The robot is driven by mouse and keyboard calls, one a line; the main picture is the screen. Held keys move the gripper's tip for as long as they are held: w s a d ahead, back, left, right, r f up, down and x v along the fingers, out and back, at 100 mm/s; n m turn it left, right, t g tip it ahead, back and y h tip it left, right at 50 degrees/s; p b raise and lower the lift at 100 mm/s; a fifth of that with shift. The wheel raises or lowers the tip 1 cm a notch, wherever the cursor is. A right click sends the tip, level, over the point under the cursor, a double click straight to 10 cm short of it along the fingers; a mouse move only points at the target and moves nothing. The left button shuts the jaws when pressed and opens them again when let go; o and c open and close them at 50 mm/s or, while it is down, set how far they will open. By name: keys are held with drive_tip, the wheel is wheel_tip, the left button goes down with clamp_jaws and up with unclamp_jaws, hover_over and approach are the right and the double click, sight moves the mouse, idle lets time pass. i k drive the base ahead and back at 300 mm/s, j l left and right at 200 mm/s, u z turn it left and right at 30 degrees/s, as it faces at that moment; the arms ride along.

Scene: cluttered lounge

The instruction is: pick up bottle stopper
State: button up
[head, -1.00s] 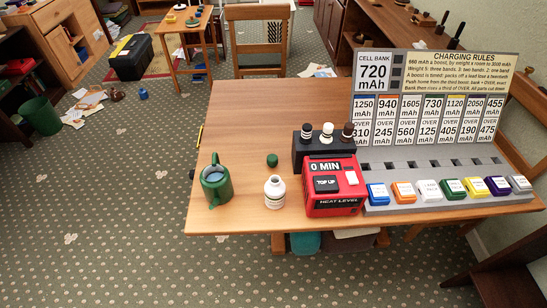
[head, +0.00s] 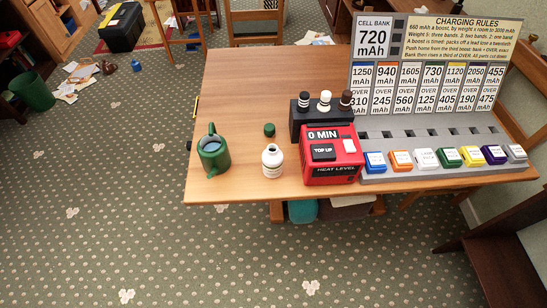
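The bottle stopper looks to be the small dark green cap (head: 269,130) on the wooden table (head: 238,95). It sits apart from and just behind a white bottle (head: 272,162), whose dark mouth is open. My gripper is not in the head view.
A red heater box (head: 331,156) stands right of the bottle, with a dark rack (head: 305,120) of several bottles behind it. A grey charging board (head: 440,140) with coloured packs fills the table's right. The table's left rear is clear. Carpet (head: 120,220) lies open in front.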

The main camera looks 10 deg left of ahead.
sight(269, 129)
drive_tip(key=i+j+u, duration=0.65)
drive_tip(key=i+j, duration=0.3)
drive_tip(key=i+j+u, duration=0.35)
drive_tip(key=i, duration=0.2)
